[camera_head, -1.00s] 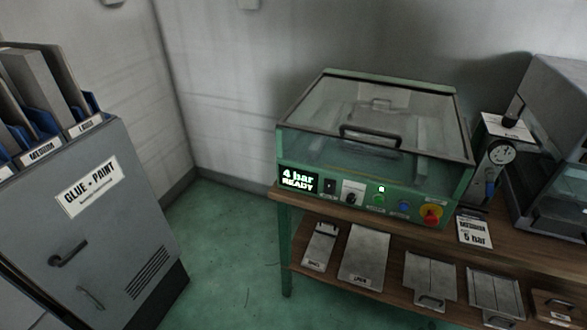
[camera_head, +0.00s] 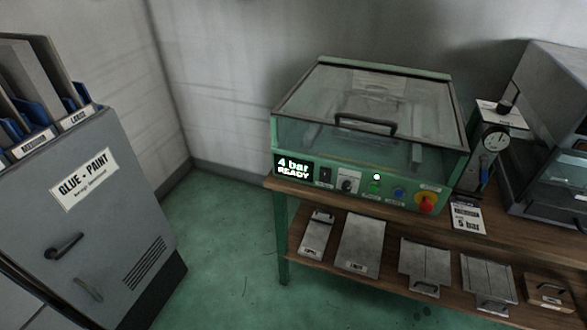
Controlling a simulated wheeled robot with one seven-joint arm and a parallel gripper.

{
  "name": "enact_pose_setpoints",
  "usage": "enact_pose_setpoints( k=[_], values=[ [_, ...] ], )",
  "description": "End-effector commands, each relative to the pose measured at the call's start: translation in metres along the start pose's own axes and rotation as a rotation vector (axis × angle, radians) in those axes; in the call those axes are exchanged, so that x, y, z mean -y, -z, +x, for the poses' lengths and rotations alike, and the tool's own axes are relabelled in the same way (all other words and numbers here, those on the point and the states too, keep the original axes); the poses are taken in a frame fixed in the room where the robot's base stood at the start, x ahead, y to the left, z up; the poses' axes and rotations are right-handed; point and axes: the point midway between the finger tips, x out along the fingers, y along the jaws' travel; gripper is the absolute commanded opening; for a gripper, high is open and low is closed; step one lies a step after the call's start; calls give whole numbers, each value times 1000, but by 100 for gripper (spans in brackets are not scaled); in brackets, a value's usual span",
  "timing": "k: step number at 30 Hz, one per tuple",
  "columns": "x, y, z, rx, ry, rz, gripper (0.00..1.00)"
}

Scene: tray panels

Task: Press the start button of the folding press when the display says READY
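The folding press (camera_head: 334,168) is a green box on the wooden bench, with a clear lid (camera_head: 372,95) that is down and has a dark handle. Its display (camera_head: 294,167) reads "4 bar READY". Right of the display are a black switch (camera_head: 325,175) and a selector knob (camera_head: 348,182). A green button (camera_head: 375,187) sits under a lit white-green lamp (camera_head: 377,176). A blue button (camera_head: 399,194) and a red knob on yellow (camera_head: 426,203) are further right. The small labels under the controls are too small to read. My gripper is not in view.
A grey cabinet (camera_head: 115,215) marked "GLUE - PAINT" stands at left. A pressure gauge (camera_head: 495,138) and a card reading "5 bar" (camera_head: 467,217) are right of the press, before another machine (camera_head: 552,140). Metal plates (camera_head: 361,243) lie on the lower shelf. Green floor (camera_head: 225,240) is clear between.

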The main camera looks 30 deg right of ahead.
Motion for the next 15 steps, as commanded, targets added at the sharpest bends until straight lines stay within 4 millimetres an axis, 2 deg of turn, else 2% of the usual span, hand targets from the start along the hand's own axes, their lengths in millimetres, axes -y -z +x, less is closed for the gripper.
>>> enact_pose_setpoints(
  k=[8, 15],
  values=[
    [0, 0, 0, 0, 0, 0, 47],
    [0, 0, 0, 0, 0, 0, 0]
  ],
)
